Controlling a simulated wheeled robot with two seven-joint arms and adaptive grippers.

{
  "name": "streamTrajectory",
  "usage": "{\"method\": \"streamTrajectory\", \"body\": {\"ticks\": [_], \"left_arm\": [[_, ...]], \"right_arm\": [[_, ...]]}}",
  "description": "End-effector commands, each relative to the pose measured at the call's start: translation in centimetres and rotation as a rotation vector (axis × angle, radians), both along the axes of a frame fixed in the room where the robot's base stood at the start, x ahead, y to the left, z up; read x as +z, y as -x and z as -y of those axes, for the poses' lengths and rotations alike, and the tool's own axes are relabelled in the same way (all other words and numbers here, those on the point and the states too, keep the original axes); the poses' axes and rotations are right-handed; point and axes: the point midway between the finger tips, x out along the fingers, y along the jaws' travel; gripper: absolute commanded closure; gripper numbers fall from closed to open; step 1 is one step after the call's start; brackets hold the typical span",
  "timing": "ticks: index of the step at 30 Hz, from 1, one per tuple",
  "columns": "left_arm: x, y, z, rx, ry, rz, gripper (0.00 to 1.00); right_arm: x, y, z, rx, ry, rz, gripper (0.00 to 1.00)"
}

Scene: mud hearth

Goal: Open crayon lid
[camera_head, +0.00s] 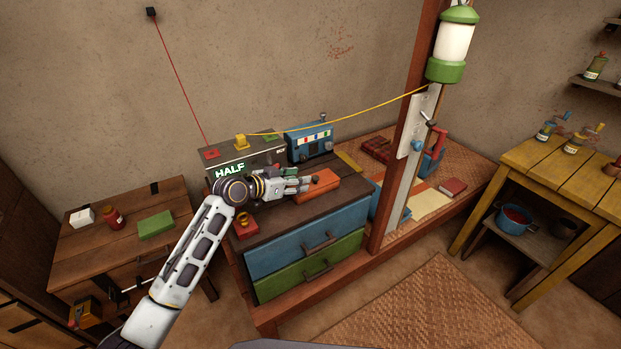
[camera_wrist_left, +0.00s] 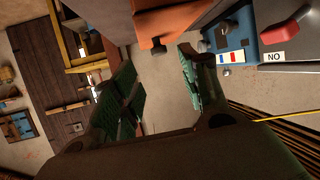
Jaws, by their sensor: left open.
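An orange box (camera_head: 322,186), probably the crayon box, lies on top of the drawer chest with its long side slanting. My left gripper (camera_head: 303,184) is over the chest top at the box's left end. It is open, and its green-padded fingers (camera_wrist_left: 163,80) stand apart with nothing between them in the left wrist view. There the orange box (camera_wrist_left: 172,18) shows beyond the fingertips, at the top of the picture. I cannot tell whether a finger touches it. A lid seam cannot be made out. My right gripper is not in view.
The chest has a blue drawer (camera_head: 300,240) and a green drawer (camera_head: 310,270). Behind the gripper are a dark device reading HALF (camera_head: 246,161) and a blue device (camera_head: 310,143). A red tray-like item (camera_head: 245,226) sits at the chest's front left. A wooden post (camera_head: 405,150) rises at the right.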

Motion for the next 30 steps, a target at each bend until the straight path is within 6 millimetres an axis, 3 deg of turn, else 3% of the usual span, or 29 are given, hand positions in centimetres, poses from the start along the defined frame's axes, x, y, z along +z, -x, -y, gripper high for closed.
{"method": "streamTrajectory", "body": {"ticks": [18,30], "left_arm": [[-2.0,-3.8,3.4,0.001,0.000,0.001,0.56],[-2.5,-4.6,4.1,0.001,-0.001,0.001,0.56]], "right_arm": [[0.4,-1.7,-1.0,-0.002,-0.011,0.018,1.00],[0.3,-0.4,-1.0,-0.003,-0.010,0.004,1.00]]}}
